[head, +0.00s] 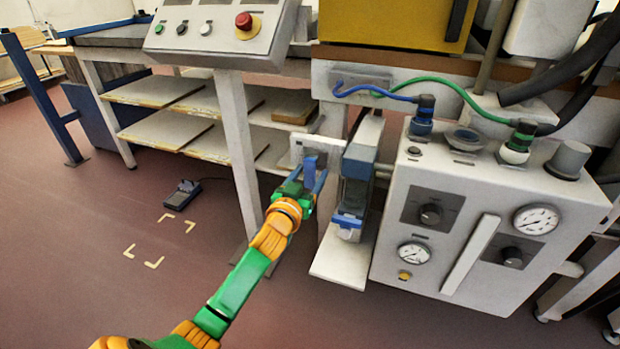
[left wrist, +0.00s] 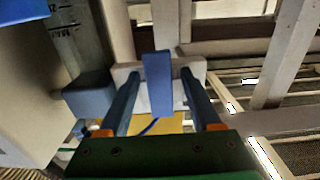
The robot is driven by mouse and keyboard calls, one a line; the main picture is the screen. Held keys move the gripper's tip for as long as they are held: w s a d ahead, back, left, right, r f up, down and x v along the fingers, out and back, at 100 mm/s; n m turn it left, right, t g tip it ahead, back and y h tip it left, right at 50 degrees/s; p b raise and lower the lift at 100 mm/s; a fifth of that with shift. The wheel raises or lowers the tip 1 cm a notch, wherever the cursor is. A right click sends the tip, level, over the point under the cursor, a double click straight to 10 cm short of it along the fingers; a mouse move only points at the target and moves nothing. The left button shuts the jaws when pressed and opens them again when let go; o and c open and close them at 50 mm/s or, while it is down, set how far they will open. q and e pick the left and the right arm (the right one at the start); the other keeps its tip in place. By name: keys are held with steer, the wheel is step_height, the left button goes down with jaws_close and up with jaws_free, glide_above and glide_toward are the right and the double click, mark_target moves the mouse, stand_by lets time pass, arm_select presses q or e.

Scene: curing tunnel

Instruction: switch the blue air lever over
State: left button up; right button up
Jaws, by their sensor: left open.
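The blue air lever (head: 310,161) stands on a white plate (head: 334,146) on the bench frame, left of the grey-blue filter unit. In the left wrist view the blue lever (left wrist: 157,84) is a flat bar in front of its white plate (left wrist: 197,67). My left gripper (head: 313,178) is at the lever. In the left wrist view its open fingers (left wrist: 160,74) lie one on each side of the lever, with a visible gap on both sides. Whether the fingertips reach past the lever is hard to tell. My right gripper is not in view.
A white control box (head: 470,216) with gauges and knobs stands to the right. The filter unit (head: 356,178) hangs close to the right of my gripper. A panel with a red button (head: 243,21) is above. Open floor (head: 120,240) lies to the left.

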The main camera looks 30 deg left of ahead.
arm_select(q)
steer(key=shift+w, duration=0.1)
jaws_close()
stand_by(1.4)
